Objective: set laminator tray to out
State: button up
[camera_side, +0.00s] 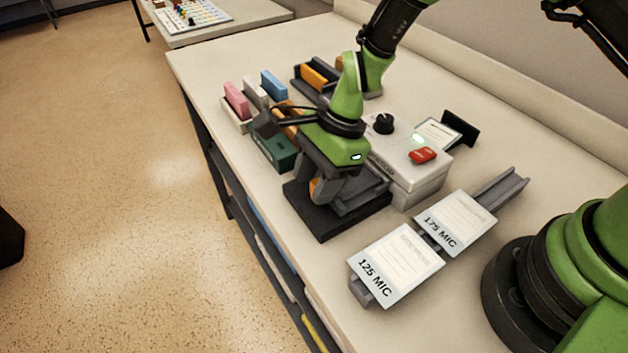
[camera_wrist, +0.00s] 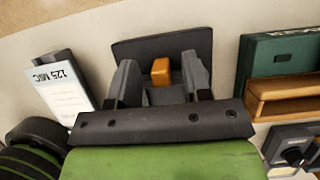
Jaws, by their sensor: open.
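The laminator (camera_side: 425,178) is a pale box with a black knob and a red switch on top. A dark, flat tray-like plate (camera_side: 310,213) lies at its front; it also shows in the wrist view (camera_wrist: 130,48). An orange tab (camera_wrist: 160,71) stands on the plate, and a sliver of it shows in the side view (camera_side: 313,189). My gripper (camera_side: 328,190) is low over the plate. In the wrist view its open fingers (camera_wrist: 160,62) are on either side of the tab, with gaps visible. My wrist hides much of the tray and the laminator's front in the side view.
Two pouch stacks, marked 125 MIC (camera_side: 397,262) and 175 MIC (camera_side: 455,222), stand at the right front. A green box (camera_side: 272,150) and a holder with pink, white and blue blocks (camera_side: 237,100) are to the left. Orange binders (camera_side: 314,76) stand behind.

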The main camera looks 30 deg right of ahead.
jog(key=shift+a+f, duration=0.15)
jog(key=shift+f, duration=0.3)
jog(key=shift+c, duration=0.4)
grip_shut()
jog(key=shift+a, duration=2.15)
jog(key=shift+o, duration=0.4)
grip_release()
jog(key=shift+d+r, duration=0.1)
jog(key=v, duration=0.9)
jog(key=shift+r, duration=0.4)
jog(key=shift+d, duration=0.1)
